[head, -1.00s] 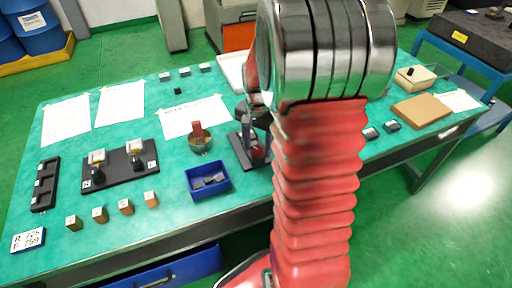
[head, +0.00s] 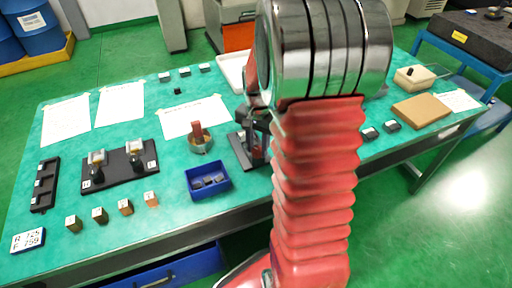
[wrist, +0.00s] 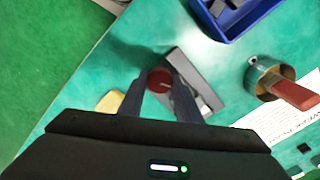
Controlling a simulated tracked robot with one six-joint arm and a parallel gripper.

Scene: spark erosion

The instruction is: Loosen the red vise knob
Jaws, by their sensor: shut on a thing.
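My arm hides the vise's right side there, and the knob is hard to make out.
A blue bin (head: 222,191) with dark pieces stands just left of the vise. A round pot with a red-brown block (head: 198,133) is behind the bin. A black board with two fixtures (head: 118,175) lies further left. Paper sheets (head: 195,112) lie behind.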

